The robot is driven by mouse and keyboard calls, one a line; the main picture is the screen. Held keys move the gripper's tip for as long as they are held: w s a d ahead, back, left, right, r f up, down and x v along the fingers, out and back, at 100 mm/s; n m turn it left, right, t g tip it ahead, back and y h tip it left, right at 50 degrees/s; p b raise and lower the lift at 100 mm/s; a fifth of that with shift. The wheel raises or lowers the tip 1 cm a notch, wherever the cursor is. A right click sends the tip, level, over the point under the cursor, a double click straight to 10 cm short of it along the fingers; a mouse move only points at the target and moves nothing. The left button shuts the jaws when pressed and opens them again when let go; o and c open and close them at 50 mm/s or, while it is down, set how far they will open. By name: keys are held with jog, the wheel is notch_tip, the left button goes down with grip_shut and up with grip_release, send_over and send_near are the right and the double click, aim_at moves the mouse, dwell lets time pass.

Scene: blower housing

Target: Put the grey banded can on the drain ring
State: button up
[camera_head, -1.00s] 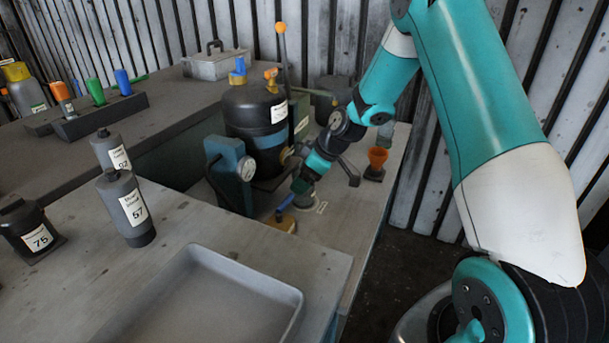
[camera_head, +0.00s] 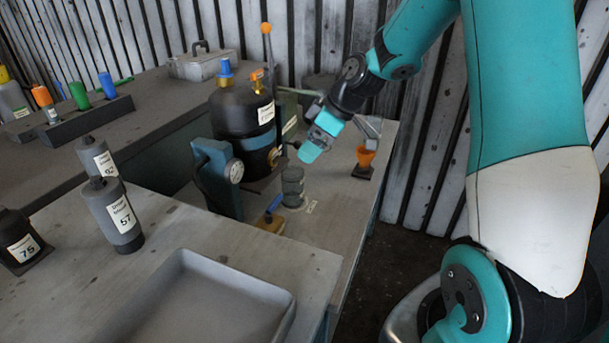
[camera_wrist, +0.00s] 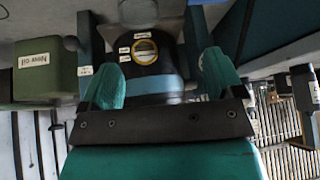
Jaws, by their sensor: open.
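A grey can (camera_head: 293,188) with a darker upper part stands upright on the low bench, in front of the black vessel (camera_head: 240,120) and near its brass tap (camera_head: 275,157). I cannot make out the drain ring; whatever lies under the can is hidden by it. A small white label (camera_head: 311,207) lies on the bench beside the can. My gripper (camera_head: 312,150) is above the can and a little to its right, apart from it. In the wrist view my gripper (camera_wrist: 163,80) is open and empty, its fingers spread before the blue-banded vessel (camera_wrist: 150,65).
A blue gauge post (camera_head: 218,175) and a yellow-based part with a blue handle (camera_head: 271,220) stand close left of the can. Bottle 57 (camera_head: 113,214) and a grey tray (camera_head: 190,305) are on the near bench.

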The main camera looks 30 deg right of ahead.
jog(key=s+a+r+g, duration=0.1)
jog(key=s+a+r, duration=0.25)
jog(key=a, duration=0.25)
jog(key=s+a+r+g, duration=0.1)
jog(key=s+a+r, duration=0.1)
jog(key=s+a, duration=0.3)
jog(key=s+a+r+m+g, duration=0.1)
jog(key=s+a, duration=0.4)
jog(key=s, duration=0.4)
jog(key=s+a+r+g, duration=0.1)
jog(key=s+a, duration=0.4)
jog(key=s, duration=0.3)
jog(key=shift+s+r+m+h, duration=0.2)
jog(key=shift+s+m+h, duration=0.1)
jog(key=shift+s+m, duration=0.1)
jog(key=shift+w, duration=0.1)
jog(key=shift+c, duration=0.2)
